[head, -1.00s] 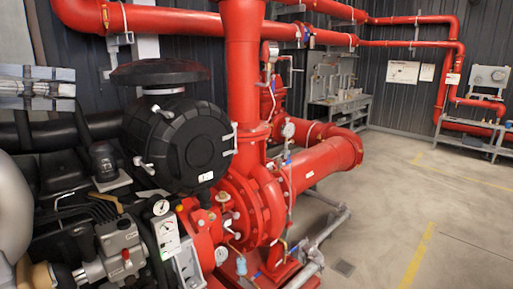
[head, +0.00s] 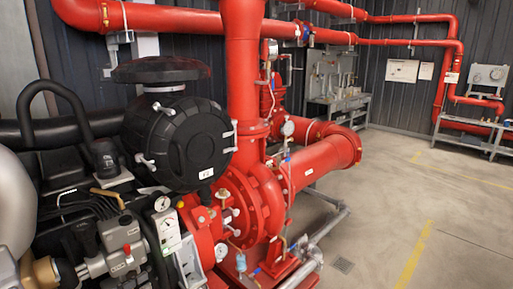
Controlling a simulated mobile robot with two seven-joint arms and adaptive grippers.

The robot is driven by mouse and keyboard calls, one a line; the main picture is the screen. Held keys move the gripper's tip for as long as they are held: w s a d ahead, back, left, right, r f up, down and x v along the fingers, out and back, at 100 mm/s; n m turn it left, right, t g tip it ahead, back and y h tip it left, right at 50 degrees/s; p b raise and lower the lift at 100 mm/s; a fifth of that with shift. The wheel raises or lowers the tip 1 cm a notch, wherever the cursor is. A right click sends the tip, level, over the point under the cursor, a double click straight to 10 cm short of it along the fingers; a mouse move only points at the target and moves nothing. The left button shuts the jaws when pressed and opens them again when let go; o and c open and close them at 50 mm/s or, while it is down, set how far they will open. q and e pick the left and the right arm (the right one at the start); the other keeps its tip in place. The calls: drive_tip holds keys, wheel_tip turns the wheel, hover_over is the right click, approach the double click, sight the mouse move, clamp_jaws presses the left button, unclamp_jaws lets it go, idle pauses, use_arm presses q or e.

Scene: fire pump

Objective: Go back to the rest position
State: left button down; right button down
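Neither of my grippers shows in the head view. The fire pump stands in front of me, with a red pump casing (head: 262,205) and a thick red vertical pipe (head: 242,60). To its left is a large black round housing (head: 185,143) with a black cap (head: 160,70) above it. A small gauge (head: 162,204) and a pale panel (head: 167,229) sit below the housing. A black curved hose (head: 62,92) is in plain view at the upper left.
A smooth silver-grey rounded shape (head: 15,205) fills the left edge; I cannot tell what it is. Metal workbenches (head: 343,106) stand along the back wall. Open concrete floor (head: 400,215) with yellow lines lies to the right. Red pipes run along the walls.

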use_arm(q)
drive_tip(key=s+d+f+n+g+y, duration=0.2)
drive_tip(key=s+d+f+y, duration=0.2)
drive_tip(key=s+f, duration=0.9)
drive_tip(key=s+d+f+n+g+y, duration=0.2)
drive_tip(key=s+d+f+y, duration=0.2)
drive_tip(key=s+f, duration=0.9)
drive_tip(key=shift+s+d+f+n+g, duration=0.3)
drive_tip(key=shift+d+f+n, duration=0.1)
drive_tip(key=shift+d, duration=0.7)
